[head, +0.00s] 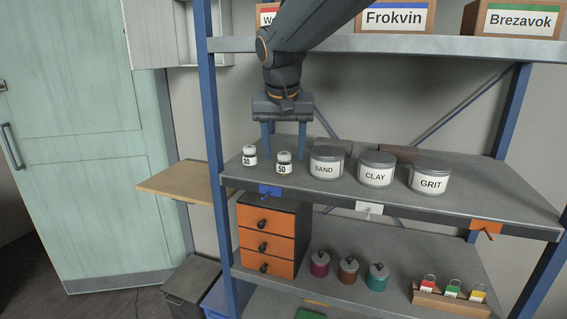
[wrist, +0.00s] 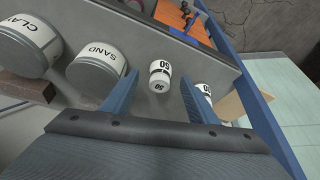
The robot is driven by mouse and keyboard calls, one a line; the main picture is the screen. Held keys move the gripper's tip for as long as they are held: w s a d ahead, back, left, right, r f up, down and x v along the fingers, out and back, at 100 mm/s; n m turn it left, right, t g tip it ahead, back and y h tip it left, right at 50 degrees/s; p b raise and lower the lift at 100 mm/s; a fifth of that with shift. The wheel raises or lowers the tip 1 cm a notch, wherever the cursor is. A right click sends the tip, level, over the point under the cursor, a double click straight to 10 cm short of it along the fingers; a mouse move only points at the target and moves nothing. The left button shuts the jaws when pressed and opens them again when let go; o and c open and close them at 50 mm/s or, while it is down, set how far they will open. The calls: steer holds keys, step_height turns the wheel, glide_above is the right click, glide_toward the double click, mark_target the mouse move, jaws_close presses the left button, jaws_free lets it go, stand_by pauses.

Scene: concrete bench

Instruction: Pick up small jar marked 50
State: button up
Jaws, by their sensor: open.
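A small white jar with a dark lid (head: 283,165) stands on the shelf; its label looks like 50 in the head view. In the wrist view this jar (wrist: 160,78) shows between my fingertips. My gripper (head: 284,151) points down over it, open, with one finger on each side and nothing held. A second small jar (head: 249,157) stands just to the left, outside the fingers; its label is too small to read surely. In the wrist view that second jar (wrist: 205,91) is partly hidden behind the right finger.
Larger tins marked SAND (head: 325,169), CLAY (head: 375,175) and GRIT (head: 429,181) stand to the right on the grey shelf (head: 335,198). The SAND tin is close to my right finger. Boxes stand on the shelf above. A blue post (head: 213,120) rises at the left.

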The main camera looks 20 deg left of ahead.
mark_target(284, 155)
steer(key=p+x, duration=0.2)
steer(key=x, duration=0.3)
steer(key=c, duration=1.2)
steer(key=shift+r, duration=0.1)
